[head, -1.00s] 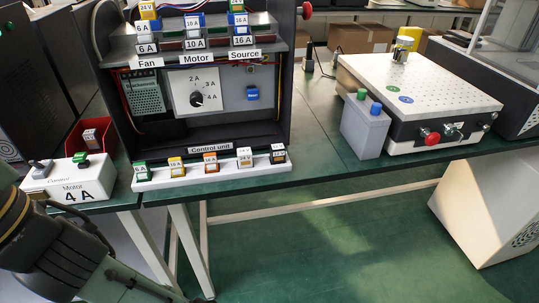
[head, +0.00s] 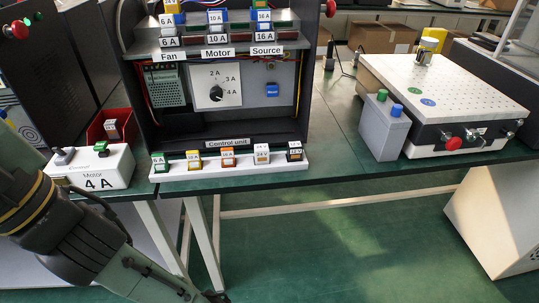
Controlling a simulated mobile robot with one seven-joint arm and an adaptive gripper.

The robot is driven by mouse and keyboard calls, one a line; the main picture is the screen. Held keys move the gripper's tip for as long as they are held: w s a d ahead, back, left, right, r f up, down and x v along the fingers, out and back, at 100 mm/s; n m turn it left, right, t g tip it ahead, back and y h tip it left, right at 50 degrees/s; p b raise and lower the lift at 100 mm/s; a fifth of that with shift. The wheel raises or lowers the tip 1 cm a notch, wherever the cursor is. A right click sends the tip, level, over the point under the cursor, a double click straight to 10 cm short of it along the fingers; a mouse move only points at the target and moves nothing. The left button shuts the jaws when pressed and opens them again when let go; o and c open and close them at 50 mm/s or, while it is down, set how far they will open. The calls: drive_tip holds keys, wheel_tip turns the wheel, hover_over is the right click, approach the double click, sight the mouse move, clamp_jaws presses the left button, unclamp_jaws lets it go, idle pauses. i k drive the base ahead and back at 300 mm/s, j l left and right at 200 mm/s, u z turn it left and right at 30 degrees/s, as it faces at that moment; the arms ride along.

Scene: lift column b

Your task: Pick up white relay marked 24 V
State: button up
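The white relay marked 24 V (head: 262,155) stands upright on a white strip (head: 232,173) at the front edge of the table, below the control unit. A yellow relay (head: 194,161) and a green relay (head: 159,165) stand farther left on the strip. My arm crosses the lower left and runs out at the bottom edge, well away from the relay. My gripper is not in view.
The control unit (head: 225,130) rises behind the strip. A white box labelled Motor 4 A (head: 100,170) and a red bin (head: 97,128) stand to the left. A grey battery-like box (head: 383,130) and a perforated white case (head: 450,95) are at right. Green table (head: 335,130) shows between.

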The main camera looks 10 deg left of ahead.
sight(262, 152)
drive_tip(key=j+u, duration=0.3)
drive_tip(key=u, duration=0.2)
drive_tip(key=i+j+u, duration=0.1)
drive_tip(key=j+u, duration=0.2)
drive_tip(key=u, duration=0.2)
